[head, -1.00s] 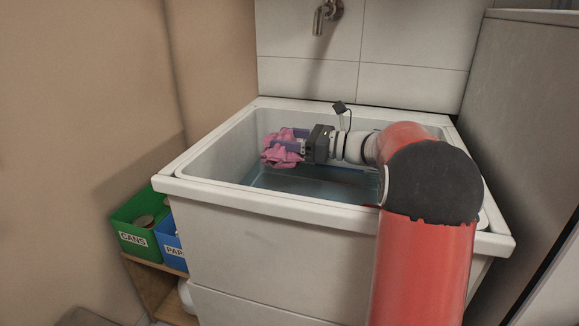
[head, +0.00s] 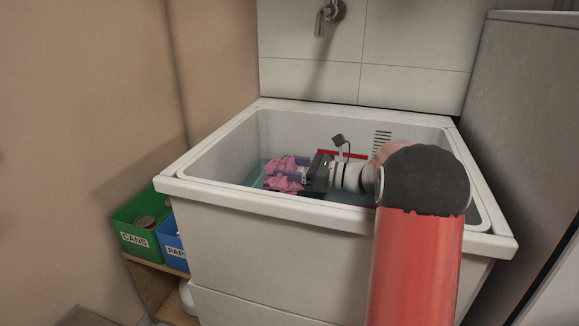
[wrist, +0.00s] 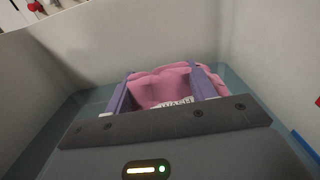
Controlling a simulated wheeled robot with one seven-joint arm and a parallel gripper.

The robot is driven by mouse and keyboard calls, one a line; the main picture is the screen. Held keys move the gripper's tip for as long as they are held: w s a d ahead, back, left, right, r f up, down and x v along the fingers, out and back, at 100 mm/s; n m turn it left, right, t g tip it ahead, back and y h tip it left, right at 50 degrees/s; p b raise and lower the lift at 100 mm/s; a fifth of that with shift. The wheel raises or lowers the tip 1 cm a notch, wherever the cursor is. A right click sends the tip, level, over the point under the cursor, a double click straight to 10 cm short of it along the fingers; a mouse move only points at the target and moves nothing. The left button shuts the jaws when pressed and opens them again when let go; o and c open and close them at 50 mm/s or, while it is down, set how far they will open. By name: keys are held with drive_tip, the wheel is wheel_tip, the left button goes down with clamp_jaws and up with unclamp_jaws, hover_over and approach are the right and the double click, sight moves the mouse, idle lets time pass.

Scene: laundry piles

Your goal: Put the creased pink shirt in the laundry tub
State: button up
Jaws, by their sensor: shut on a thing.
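The creased pink shirt (head: 283,183) is bunched up between the fingers of my gripper (head: 287,174). It also shows in the wrist view (wrist: 168,85), spreading out past the two purple fingers (wrist: 165,88), with a white label partly readable as "WASH". My gripper is shut on the shirt and is down inside the white laundry tub (head: 185,188). The tub holds bluish water (head: 251,177), and the shirt is low in the tub, at or close to the water. The front wall hides part of the tub's floor, and my arm covers its right side.
A green bin marked CANS (head: 135,240) and a blue bin (head: 172,246) stand on a wooden shelf left of the tub. A tap (head: 326,18) is on the tiled wall behind. A grey upright panel (head: 520,110) stands close on the right.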

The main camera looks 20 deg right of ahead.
drive_tip(key=shift+f, duration=0.4)
drive_tip(key=o, duration=1.1)
drive_tip(key=shift+c, duration=0.2)
drive_tip(key=shift+r, duration=0.2)
drive_tip(key=v, duration=0.7)
drive_tip(key=shift+s+d+r, duration=0.15)
drive_tip(key=shift+d+r, duration=0.1)
drive_tip(key=shift+r, duration=0.15)
